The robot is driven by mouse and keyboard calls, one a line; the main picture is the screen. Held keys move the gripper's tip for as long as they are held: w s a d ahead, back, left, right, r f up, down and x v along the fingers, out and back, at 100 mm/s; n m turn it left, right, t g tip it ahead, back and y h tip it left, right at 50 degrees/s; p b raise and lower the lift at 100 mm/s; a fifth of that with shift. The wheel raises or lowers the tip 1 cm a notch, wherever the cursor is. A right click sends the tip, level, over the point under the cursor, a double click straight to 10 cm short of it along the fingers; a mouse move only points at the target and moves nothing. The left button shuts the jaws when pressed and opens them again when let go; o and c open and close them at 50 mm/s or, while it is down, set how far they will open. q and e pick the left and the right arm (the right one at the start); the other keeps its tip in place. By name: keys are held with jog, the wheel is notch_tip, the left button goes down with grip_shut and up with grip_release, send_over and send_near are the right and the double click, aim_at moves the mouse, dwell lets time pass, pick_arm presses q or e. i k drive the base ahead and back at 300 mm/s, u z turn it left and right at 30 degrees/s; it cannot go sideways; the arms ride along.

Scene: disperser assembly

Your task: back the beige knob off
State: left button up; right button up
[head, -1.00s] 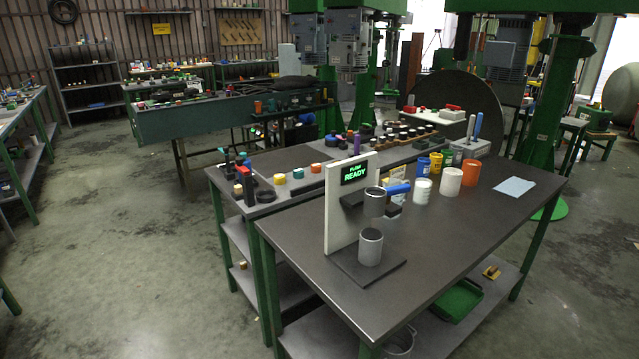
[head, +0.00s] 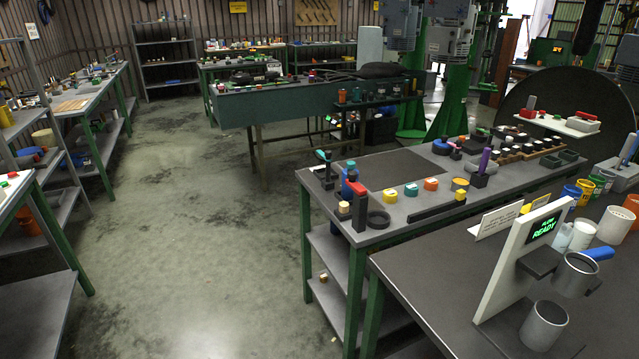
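I cannot make out for certain which thing is the beige knob. A small beige block-like piece (head: 344,207) stands at the near left corner of the middle bench, beside a red-topped black upright piece (head: 358,206). It is too small to tell whether it is attached to anything. A white upright panel (head: 517,262) with a green "FLOW READY" display (head: 547,228) stands on the near right bench. Grey cups (head: 574,275) (head: 543,326) and a blue handle (head: 598,253) are at its right. Neither of my grippers is in view.
The middle bench (head: 420,180) also holds a black ring (head: 379,219), several coloured knobs (head: 411,190), a black bar (head: 437,211) and a purple-handled tool (head: 484,162). The near bench (head: 440,280) has bare top at its left. Open concrete floor (head: 210,230) lies left of the benches.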

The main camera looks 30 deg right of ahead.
aim_at(343, 208)
jog(key=i, duration=1.55)
jog(key=z, duration=2.1)
